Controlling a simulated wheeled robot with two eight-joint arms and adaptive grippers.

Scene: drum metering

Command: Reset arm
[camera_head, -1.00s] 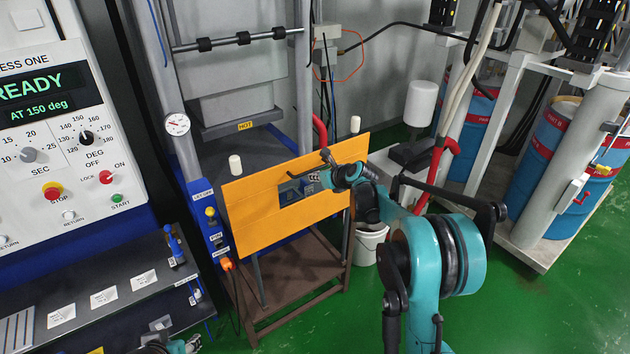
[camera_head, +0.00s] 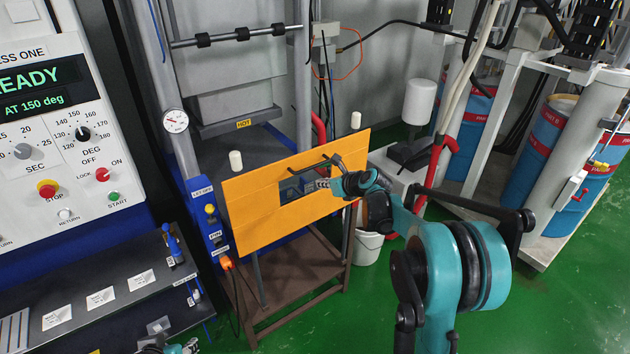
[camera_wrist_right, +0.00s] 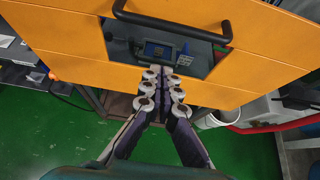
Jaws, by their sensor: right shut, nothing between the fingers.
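My right gripper (camera_wrist_right: 160,75) is shut and empty in the wrist view, its fingers together in front of the orange panel (camera_wrist_right: 75,60). The panel's black bar handle (camera_wrist_right: 170,27) runs above the fingertips, apart from them in the picture. In the head view my right gripper (camera_head: 326,184) is small at the end of the teal arm, in front of the orange panel (camera_head: 255,215). A small part of my left gripper (camera_head: 180,348) shows at the bottom edge; its fingers cannot be made out.
A press with a gauge (camera_head: 174,120) stands behind the panel. A control cabinet (camera_head: 55,140) and a grey shelf (camera_head: 110,275) are on the left. A white bucket (camera_head: 367,247) stands behind my right arm. Blue drums (camera_head: 540,150) are at the right. Green floor (camera_head: 560,310) is open there.

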